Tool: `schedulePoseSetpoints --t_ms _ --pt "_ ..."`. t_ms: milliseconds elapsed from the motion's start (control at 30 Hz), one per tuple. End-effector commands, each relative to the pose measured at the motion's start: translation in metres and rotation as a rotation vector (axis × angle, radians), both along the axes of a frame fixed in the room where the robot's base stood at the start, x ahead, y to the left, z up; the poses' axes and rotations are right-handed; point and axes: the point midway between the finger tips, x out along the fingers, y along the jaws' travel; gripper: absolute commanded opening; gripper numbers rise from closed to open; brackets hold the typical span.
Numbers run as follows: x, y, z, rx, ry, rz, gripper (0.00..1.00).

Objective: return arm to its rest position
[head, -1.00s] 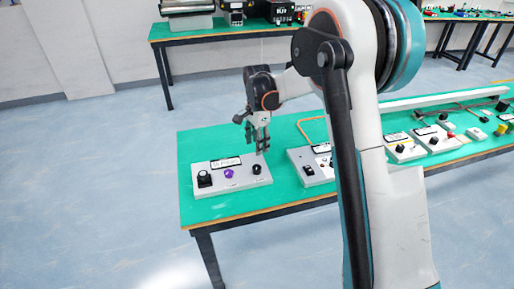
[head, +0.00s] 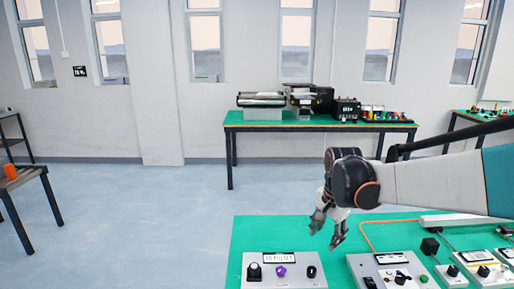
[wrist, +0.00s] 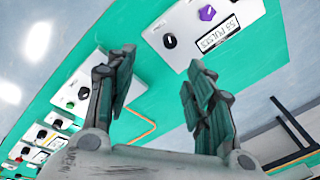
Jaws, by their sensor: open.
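My gripper (head: 328,231) hangs above the green-topped table (head: 240,236) in the head view, open and empty, fingers pointing down. It is above and behind the gap between two control boxes, touching neither. The left box (head: 262,283) is pale, with a label, a black knob, a purple knob (head: 280,271) and another black knob. In the wrist view my spread fingers (wrist: 160,95) show with nothing between them; the box with the purple knob (wrist: 207,13) is beyond them. My arm reaches in from the right side of the head view.
A second control box (head: 365,262) and several more stand along the table to the right. A back table (head: 250,127) carries machines near the wall. A dark table with an orange item (head: 10,171) is at the far left. The floor between is clear.

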Motion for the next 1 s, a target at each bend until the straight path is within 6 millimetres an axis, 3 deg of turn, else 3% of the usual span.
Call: schedulePoseSetpoints --t_ms 200,467,800,1000 --pt "-0.057 0.0 0.036 -0.042 -0.09 0.184 0.48" --pt "-0.123 0.0 0.058 -0.115 -0.195 0.4 0.48" --pt "-0.204 0.0 0.055 -0.244 -0.325 0.67 0.48" --pt "-0.238 0.0 0.043 -0.322 -0.381 0.796 0.48"
